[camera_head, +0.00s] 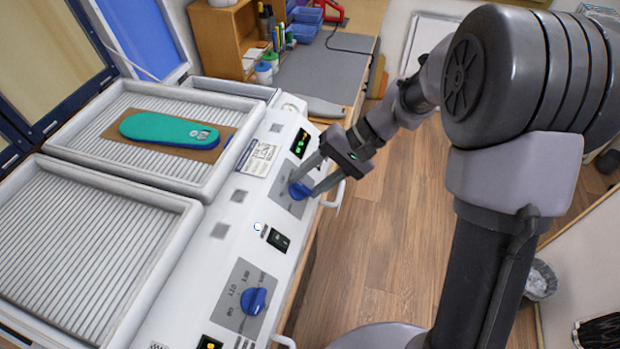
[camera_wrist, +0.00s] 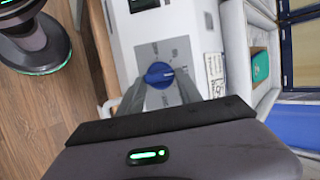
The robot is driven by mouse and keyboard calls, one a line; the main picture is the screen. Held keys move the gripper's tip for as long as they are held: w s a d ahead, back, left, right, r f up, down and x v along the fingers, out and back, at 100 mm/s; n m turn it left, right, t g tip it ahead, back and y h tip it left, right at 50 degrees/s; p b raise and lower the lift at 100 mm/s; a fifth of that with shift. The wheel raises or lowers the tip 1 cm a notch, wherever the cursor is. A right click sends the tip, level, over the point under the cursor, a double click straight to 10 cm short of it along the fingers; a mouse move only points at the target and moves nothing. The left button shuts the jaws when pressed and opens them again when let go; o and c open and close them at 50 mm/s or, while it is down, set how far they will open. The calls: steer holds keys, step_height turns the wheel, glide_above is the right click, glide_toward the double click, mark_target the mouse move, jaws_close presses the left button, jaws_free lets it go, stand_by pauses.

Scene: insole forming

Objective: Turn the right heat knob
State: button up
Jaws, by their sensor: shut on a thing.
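The right heat knob (camera_head: 299,190) is a blue dial on a grey plate at the far end of the white machine's sloped front panel. My gripper (camera_head: 304,184) reaches down to it and is shut on it, one finger on each side. In the wrist view the blue knob (camera_wrist: 159,75) sits between my two grey fingers (camera_wrist: 160,92), and its white pointer mark shows. A second blue knob (camera_head: 254,300) is on the nearer part of the panel, apart from my gripper. A green-lit display (camera_head: 300,143) is beside the right knob.
Two ribbed trays (camera_head: 190,215) top the machine. The far one bears a teal insole (camera_head: 168,129) on a brown board. A black switch (camera_head: 278,239) lies between the knobs. White handles (camera_head: 334,193) stick out from the front edge. Wooden floor (camera_head: 390,235) is open to the right.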

stand_by(0.3)
steer(key=o, duration=1.4)
steer(key=p+v, duration=0.4)
steer(key=v, duration=1.3)
steer(key=shift+d+r, duration=0.15)
steer(key=s+a+f+t+h+b, duration=0.1)
steer(key=s+f+t+h+b, duration=0.1)
steer(key=s+f+b, duration=0.2)
steer(key=s+a+f+m+t+h+b, duration=0.1)
steer(key=s+a+f+t+h+b, duration=0.1)
steer(key=s+f+b, duration=0.3)
steer(key=s+a+f+m+t+h+b, duration=0.1)
steer(key=s+a+f+t+h+b, duration=0.1)
steer(key=s+b, duration=0.6)
steer(key=shift+s+f+t+h, duration=0.5)
steer(key=shift+s+f, duration=0.75)
steer(key=shift+s, duration=0.1)
